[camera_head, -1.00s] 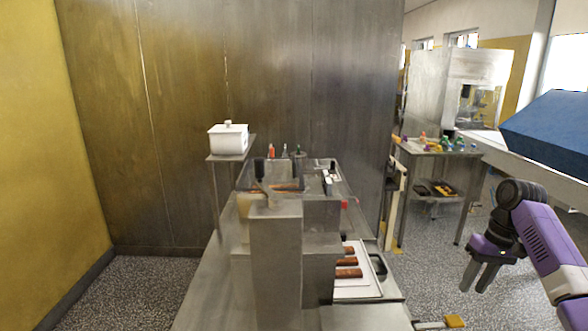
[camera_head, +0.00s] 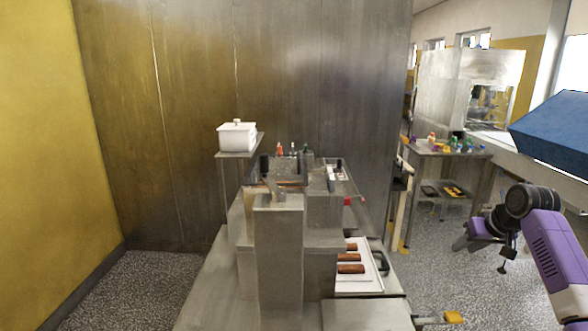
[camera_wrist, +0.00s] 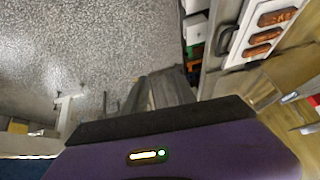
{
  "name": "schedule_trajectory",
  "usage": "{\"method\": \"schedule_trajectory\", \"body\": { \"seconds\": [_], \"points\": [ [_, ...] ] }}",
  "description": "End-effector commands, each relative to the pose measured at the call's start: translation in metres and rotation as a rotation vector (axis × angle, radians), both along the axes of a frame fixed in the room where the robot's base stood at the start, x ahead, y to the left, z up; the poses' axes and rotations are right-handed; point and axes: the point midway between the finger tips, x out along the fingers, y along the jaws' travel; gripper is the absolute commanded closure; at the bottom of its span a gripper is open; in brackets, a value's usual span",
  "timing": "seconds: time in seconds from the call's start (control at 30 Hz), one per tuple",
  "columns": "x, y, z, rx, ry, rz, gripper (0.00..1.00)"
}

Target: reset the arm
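My purple and black arm is at the right of the head view, over the open floor. My gripper (camera_head: 472,236) points down and left there, apart from the bench and the tables, with nothing visible in it. Its fingers are partly hidden by the wrist, and I cannot tell how far apart they are. In the wrist view the purple wrist housing fills the bottom, with grey finger-like shapes (camera_wrist: 162,90) beyond it against the floor.
A metal machine (camera_head: 280,240) stands at centre, beside a white tray (camera_head: 372,282) of brown bars. A white lidded pot (camera_head: 237,137) sits on a stand at left. A side table (camera_head: 425,150) holds small coloured items. A blue block (camera_head: 555,135) is near my arm at right.

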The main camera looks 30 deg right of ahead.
Motion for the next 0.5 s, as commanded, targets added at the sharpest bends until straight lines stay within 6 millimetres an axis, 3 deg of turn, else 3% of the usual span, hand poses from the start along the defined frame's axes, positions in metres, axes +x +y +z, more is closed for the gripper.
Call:
{"method": "schedule_trajectory", "body": {
  "seconds": [0.17,0.3,0.5],
  "points": [
    [0.052,0.031,-0.005,-0.107,-0.218,0.009,0.67],
    [0.085,0.077,-0.011,-0.172,-0.400,0.010,0.67],
    [0.101,0.154,-0.021,-0.235,-0.620,-0.005,0.67]
  ]
}}
